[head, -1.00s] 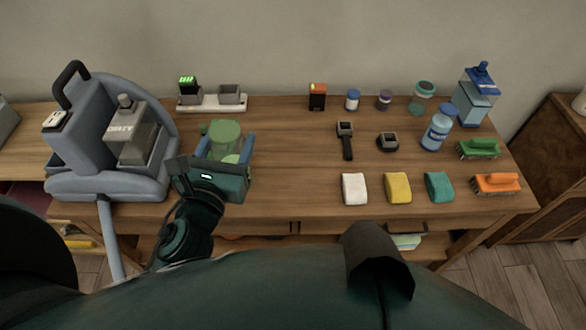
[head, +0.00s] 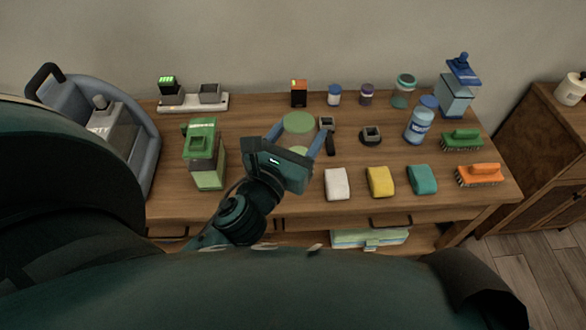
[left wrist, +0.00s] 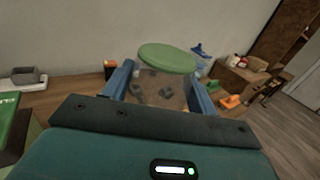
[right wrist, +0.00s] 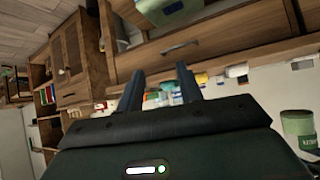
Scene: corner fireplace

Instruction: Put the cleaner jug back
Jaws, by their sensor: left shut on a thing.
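My left gripper (head: 293,150) is shut on a clear jug with a round green lid (head: 298,121). The jug's see-through body shows between the fingers in the left wrist view (left wrist: 162,88). It is over the middle of the table, just left of a black watch-like item (head: 328,146). Whether its base touches the table is unclear. A green-and-grey container (head: 207,176) stands upright on the table to the left, apart from my gripper. In the right wrist view my right gripper (right wrist: 162,80) has its fingers apart with nothing between them.
A grey-blue machine (head: 143,155) stands at the left. A charger tray (head: 195,103) is at the back. White (head: 337,184), yellow (head: 380,181) and teal (head: 422,180) pads line the front. Bottles, jars and brushes fill the right. Bare tabletop lies around the green-and-grey container.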

